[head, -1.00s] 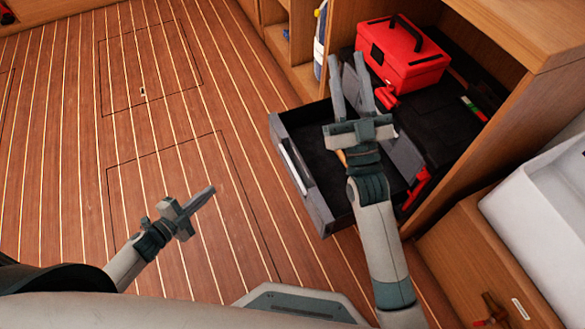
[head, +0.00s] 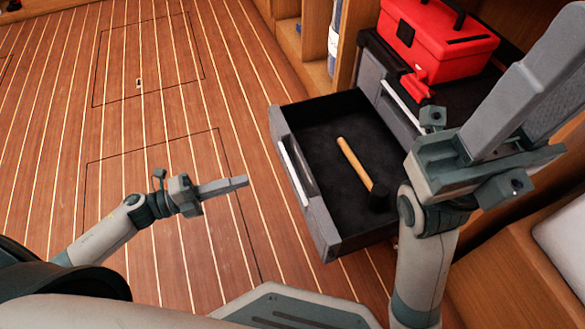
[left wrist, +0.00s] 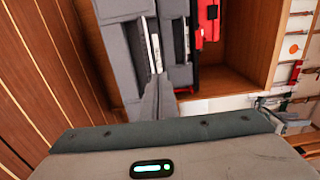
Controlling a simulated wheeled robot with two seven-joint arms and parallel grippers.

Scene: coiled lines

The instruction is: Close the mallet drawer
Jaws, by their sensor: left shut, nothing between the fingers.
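The mallet drawer (head: 318,218) is a grey box with a black lining and a pale handle strip on its front. It stands pulled out from the cabinet at the middle right of the head view. A mallet (head: 358,165) with a wooden handle and dark head lies inside. My left gripper (head: 246,182) is shut and empty, left of the drawer front and apart from it. In the left wrist view its fingers (left wrist: 158,90) point toward grey drawer units. My right gripper (head: 565,65) is empty with its fingers apart, right of the drawer, and large in the picture.
A red toolbox (head: 445,45) stands on the dark cabinet top behind the drawer. Another grey drawer front with a pale handle (head: 402,108) is beside it. A wooden cabinet (head: 500,265) is at the lower right. The plank floor (head: 130,130) at left is clear.

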